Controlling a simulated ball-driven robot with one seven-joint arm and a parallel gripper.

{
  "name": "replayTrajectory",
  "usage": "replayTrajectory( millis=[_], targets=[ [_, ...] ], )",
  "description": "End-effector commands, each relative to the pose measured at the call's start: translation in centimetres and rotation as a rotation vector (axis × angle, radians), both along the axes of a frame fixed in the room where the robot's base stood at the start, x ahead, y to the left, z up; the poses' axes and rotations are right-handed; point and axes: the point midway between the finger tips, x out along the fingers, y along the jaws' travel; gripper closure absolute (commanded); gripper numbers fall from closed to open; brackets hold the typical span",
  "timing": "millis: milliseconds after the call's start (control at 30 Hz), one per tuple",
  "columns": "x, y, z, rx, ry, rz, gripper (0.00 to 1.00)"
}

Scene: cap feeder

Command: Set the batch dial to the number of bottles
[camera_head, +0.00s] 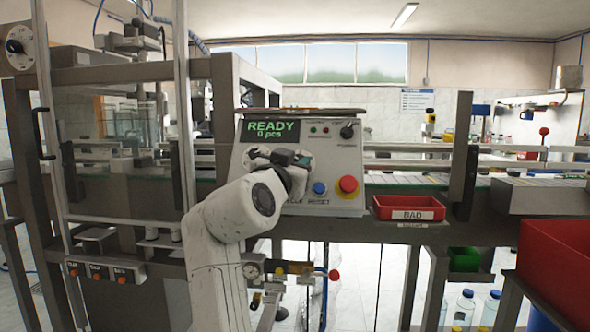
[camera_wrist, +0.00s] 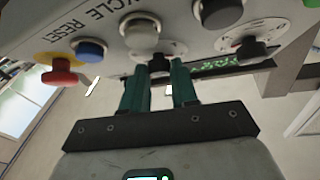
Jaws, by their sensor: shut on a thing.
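The control box (camera_head: 262,190) stands behind the conveyor's front edge, and its screen (camera_head: 270,131) reads "READY 0 pcs". My gripper (camera_head: 304,160) is at the front of this box and hides part of its panel. In the wrist view, the teal fingers of my gripper (camera_wrist: 158,75) are shut on a black knob (camera_wrist: 158,63) on the panel. The markings around this knob are mostly hidden, so I cannot read its setting. Several clear bottles with blue caps (camera_head: 464,306) stand low at the right, under the conveyor.
The panel has a blue button (camera_head: 319,188), a red mushroom button (camera_head: 347,185) and a black selector (camera_head: 347,131). A red tray (camera_head: 408,203) labelled BAD is to the right. A round dial (camera_head: 15,48) is at upper left. A red bin (camera_head: 556,262) stands at right.

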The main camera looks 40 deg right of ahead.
Motion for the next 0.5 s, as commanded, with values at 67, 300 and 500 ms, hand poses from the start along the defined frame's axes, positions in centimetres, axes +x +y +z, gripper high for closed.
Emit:
replayTrajectory(
  millis=[67,300,500],
  targets=[
    [-0.03,-0.11,-0.15,0.004,0.002,-0.003,1.00],
    [-0.03,-0.12,-0.15,0.004,0.003,-0.003,1.00],
    [-0.01,-0.09,-0.10,0.003,0.002,-0.002,0.54]
  ],
)
